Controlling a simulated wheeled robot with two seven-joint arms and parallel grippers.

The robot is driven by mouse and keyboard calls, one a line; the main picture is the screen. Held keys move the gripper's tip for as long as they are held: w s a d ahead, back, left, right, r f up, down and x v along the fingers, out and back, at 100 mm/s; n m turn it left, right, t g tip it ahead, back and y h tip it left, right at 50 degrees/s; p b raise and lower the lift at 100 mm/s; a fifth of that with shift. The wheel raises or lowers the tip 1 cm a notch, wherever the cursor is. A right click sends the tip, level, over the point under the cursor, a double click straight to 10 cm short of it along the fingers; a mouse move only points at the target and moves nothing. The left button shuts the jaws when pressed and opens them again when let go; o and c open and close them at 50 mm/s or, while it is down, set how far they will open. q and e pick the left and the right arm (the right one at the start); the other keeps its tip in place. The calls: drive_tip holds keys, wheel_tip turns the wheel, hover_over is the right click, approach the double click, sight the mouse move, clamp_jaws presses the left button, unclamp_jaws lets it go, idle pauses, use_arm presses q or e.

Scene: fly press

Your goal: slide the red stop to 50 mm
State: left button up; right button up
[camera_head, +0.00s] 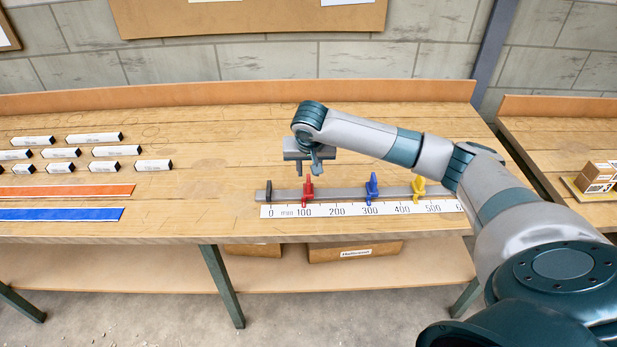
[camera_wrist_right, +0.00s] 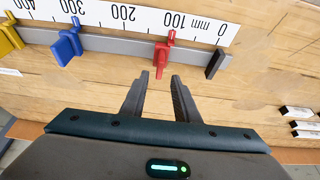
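The red stop (camera_head: 308,190) sits on the grey rail (camera_head: 340,192), a little past the 100 mark of the white scale (camera_head: 350,209). It also shows in the right wrist view (camera_wrist_right: 161,55), just beyond the fingertips and roughly in line with the gap between them. My right gripper (camera_head: 309,168) is above the rail near the red stop. In the right wrist view my right gripper (camera_wrist_right: 160,78) is open and empty, with its fingers apart and the stop not between them. My left gripper is in neither view.
A blue stop (camera_head: 371,187) and a yellow stop (camera_head: 418,188) are farther right on the rail. A black end block (camera_head: 268,191) is at the zero end. Labelled bars and an orange strip (camera_head: 65,192) lie at left. The wood between them and the rail is clear.

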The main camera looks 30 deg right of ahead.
sight(309, 179)
drive_tip(key=p+x, duration=0.1)
drive_tip(key=x, duration=0.6)
drive_tip(key=shift+d+f, duration=0.15)
drive_tip(key=shift+f, duration=0.1)
drive_tip(key=shift+c, duration=0.3)
clamp_jaws()
